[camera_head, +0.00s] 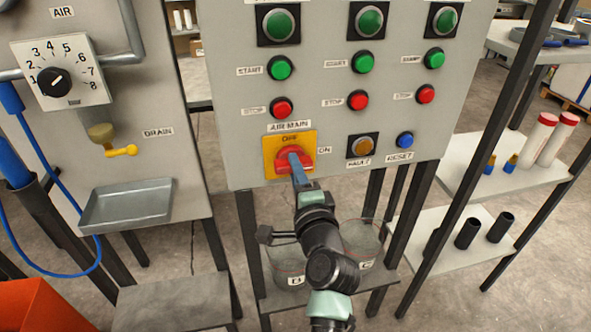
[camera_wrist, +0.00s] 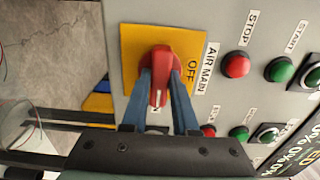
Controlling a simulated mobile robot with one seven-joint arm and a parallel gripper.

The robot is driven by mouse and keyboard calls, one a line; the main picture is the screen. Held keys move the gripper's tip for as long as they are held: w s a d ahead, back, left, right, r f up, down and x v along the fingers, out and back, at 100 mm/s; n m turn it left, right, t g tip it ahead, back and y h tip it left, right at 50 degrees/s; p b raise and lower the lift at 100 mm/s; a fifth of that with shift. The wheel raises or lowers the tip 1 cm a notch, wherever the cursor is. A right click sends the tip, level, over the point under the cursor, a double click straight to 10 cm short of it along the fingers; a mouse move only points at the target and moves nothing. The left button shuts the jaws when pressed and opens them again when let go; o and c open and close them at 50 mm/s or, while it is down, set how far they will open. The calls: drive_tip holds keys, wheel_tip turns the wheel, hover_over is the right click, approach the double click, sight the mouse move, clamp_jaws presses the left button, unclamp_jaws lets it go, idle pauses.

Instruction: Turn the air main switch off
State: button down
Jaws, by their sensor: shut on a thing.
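The air main switch has a red handle (camera_head: 284,163) on a yellow plate (camera_head: 271,142), low on the grey control panel. OFF is printed at the plate's top and ON stands to its right. The handle lies sideways, in line with ON. In the wrist view the red handle (camera_wrist: 161,62) points down the picture toward a partly hidden ON, with OFF to its right. My gripper (camera_head: 296,158) is at the switch from the front. In the wrist view the blue fingers of my gripper (camera_wrist: 162,84) are shut on the handle, one on each side.
Red stop buttons (camera_head: 281,107), green start buttons (camera_head: 281,67), an amber fault button (camera_head: 362,147) and a blue reset button (camera_head: 405,139) are near on the panel. Clear containers (camera_head: 361,240) stand on a shelf below. A drain tray (camera_head: 126,205) is on the left.

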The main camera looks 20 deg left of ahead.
drive_tip(key=shift+f+n+b, duration=0.1)
drive_tip(key=shift+n+b, duration=7.05)
drive_tip(key=shift+n, duration=1.75)
drive_tip(key=c, duration=0.7)
unclamp_jaws()
